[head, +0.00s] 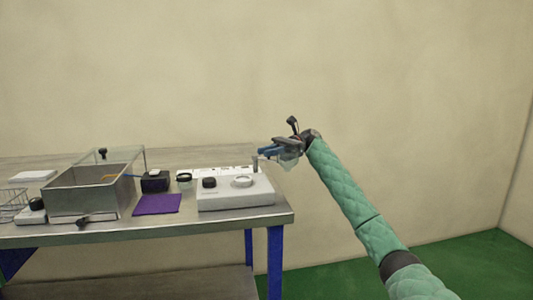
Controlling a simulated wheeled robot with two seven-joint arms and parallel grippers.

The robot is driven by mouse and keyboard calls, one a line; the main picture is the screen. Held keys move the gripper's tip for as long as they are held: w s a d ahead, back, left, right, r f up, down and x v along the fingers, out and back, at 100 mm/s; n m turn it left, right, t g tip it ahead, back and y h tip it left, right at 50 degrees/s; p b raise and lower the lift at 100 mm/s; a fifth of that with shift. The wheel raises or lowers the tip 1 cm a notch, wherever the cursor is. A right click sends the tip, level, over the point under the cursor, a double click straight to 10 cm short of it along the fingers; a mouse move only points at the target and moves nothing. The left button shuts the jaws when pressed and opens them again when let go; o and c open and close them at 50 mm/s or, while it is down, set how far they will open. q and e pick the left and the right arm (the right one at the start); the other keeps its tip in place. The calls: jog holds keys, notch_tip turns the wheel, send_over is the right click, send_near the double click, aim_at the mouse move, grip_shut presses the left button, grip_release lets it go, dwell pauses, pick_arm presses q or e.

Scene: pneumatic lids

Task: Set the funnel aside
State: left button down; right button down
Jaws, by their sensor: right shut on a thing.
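My right gripper (272,151) is raised at the back right, above and past the right end of the steel table (160,228). It is shut on a clear, see-through piece that looks like the funnel (289,161). The funnel hangs at the jaws, clear of the table; its outline is partly hidden by the gripper and is small. My left gripper is not in view.
A white device (236,198) with a black knob and white ring stands at the table's right end. Left of it are a purple mat (157,204), a small black box (155,182), a steel tank (90,192) and a wire basket (12,204).

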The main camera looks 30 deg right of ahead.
jog(key=c, duration=1.7)
grip_release()
